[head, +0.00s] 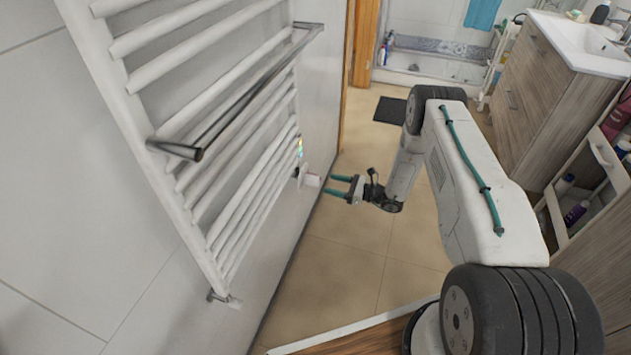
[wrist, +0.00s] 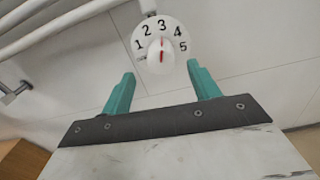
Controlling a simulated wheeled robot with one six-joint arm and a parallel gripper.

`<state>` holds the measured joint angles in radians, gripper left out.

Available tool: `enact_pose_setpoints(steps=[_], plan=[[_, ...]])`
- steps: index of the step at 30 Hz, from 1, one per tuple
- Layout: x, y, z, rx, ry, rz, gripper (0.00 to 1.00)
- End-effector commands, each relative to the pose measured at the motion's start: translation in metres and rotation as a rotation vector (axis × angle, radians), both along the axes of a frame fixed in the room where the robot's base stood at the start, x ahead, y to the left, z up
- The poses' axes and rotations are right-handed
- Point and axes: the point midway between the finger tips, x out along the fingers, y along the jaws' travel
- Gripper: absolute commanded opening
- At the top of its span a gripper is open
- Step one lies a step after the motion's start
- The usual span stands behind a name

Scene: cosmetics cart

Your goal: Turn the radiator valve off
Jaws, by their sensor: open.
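The radiator valve (wrist: 176,52) is a white round knob with black numbers 1 to 5 around its face. A red mark on it points up towards the 3. In the head view the valve (head: 312,180) sits low beside the white towel radiator (head: 178,46). My gripper (head: 335,184) is open, its teal fingers pointing at the valve from the right with a small gap. In the wrist view my gripper (wrist: 160,70) has its fingers spread on either side of the knob's lower part, with nothing held.
A metal towel bar (head: 245,92) sticks out from the radiator. A wooden vanity with a white sink (head: 580,38) and a cart with bottles (head: 575,212) stand on the right. A dark mat (head: 389,110) lies on the tiled floor, which is otherwise clear around my gripper.

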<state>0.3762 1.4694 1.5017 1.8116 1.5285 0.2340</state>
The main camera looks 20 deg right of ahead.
Motion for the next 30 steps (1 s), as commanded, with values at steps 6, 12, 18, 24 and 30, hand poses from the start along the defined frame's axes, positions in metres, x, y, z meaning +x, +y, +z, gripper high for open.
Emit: enact_pose_setpoints(steps=[6, 12, 18, 24, 30], plan=[[0.012, 0.018, -0.005, 0.006, 0.003, -0.006, 0.61], [0.031, 0.045, -0.005, 0.004, 0.003, -0.006, 0.61], [0.042, 0.06, -0.004, 0.005, 0.004, -0.007, 0.61], [0.044, 0.063, -0.004, 0.005, 0.005, -0.007, 0.61], [0.044, 0.062, -0.004, 0.005, 0.004, -0.008, 0.36]])
